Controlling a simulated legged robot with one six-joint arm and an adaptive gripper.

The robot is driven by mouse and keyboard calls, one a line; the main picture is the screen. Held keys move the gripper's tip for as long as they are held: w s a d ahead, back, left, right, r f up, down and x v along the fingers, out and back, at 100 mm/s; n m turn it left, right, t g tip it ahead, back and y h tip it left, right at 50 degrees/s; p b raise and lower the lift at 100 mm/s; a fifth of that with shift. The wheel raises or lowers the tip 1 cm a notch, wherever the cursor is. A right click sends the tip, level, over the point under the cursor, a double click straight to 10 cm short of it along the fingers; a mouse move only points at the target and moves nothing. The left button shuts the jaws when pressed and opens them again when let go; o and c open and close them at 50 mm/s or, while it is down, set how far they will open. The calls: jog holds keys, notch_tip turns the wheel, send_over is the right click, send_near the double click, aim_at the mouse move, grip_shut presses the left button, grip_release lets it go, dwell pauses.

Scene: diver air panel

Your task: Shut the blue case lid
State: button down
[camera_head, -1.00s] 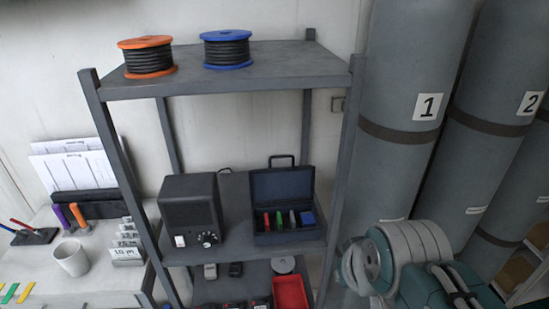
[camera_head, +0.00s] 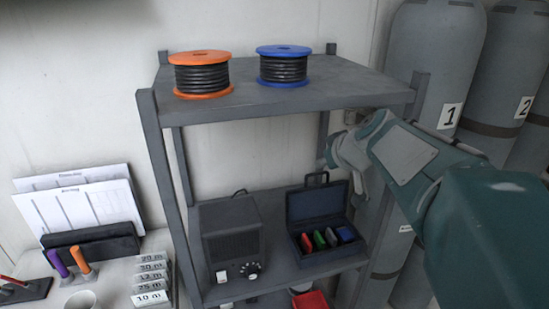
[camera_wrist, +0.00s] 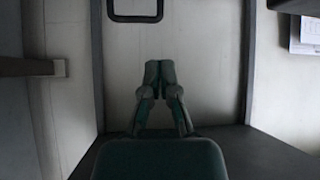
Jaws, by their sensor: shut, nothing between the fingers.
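The blue case (camera_head: 330,246) stands on the shelf rack's middle shelf in the head view. Its lid (camera_head: 318,206) is open and upright at the back, with a handle (camera_head: 317,178) on its upper edge. Colored items stand inside the case. My gripper is at the end of my arm near the rack's right side, above the case in the head view; its tips are hard to make out there. The wrist view appears upside down. It shows my gripper (camera_wrist: 160,72) shut and empty, apart from a dark loop (camera_wrist: 135,8), probably the lid's handle.
The top shelf (camera_head: 350,88) lies above the case and carries an orange spool (camera_head: 202,76) and a blue spool (camera_head: 283,68). A dark speaker box (camera_head: 230,235) stands left of the case. A rack post (camera_head: 415,95) and gray cylinders (camera_head: 430,50) are at right.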

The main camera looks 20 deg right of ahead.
aim_at(317, 196)
jog(key=d+x, duration=0.1)
jog(key=x, duration=0.8)
jog(key=shift+f, duration=0.2)
jog(key=shift+s, duration=0.15)
